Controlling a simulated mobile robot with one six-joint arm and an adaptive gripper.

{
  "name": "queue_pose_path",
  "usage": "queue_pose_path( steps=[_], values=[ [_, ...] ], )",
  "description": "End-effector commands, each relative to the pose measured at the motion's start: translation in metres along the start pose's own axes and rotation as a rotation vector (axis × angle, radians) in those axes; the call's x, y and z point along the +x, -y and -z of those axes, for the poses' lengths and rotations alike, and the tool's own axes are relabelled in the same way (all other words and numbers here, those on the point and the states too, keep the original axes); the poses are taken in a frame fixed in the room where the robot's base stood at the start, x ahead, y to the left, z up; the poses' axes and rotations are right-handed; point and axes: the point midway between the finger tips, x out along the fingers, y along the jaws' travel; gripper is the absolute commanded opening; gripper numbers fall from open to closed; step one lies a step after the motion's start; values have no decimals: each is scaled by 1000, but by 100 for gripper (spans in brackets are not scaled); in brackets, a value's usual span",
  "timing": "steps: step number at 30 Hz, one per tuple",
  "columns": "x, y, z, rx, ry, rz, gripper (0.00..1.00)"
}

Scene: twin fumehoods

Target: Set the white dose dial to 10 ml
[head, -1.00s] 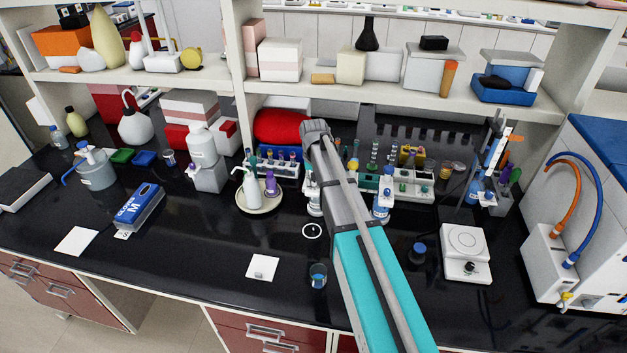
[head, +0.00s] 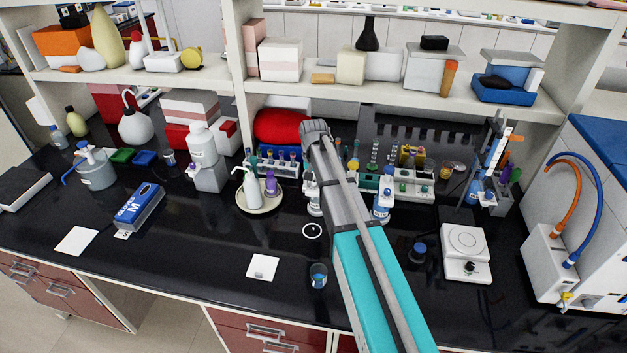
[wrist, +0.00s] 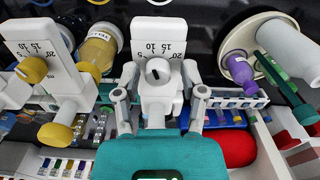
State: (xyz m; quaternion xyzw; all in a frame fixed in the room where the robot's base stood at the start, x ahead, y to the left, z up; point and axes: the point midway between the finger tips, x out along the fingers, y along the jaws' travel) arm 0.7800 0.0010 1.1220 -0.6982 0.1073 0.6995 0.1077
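The white dose dial (wrist: 158,72) with a dark pointer mark is on the front of a white dispenser head (wrist: 158,27) in the middle of the wrist view. Upside-down numerals, among them 10 and 15, are printed beside it. The exact pointer setting is too small to read. My gripper (wrist: 159,72) is open, with one finger on each side of the dial. Gaps show between the fingers and the dial, and I see no firm contact. In the head view my arm hides the gripper and the dial.
A similar dispenser with a yellow dial (wrist: 32,70) stands close by on the left in the wrist view.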

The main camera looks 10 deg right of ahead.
Motion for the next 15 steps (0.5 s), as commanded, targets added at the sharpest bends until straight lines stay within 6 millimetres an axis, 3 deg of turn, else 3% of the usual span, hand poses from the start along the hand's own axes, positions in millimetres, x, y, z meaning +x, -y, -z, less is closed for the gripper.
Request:
queue_pose_path(
  steps=[15],
  values=[
    [0,0,1,-12,-2,-1,66]
  ],
)
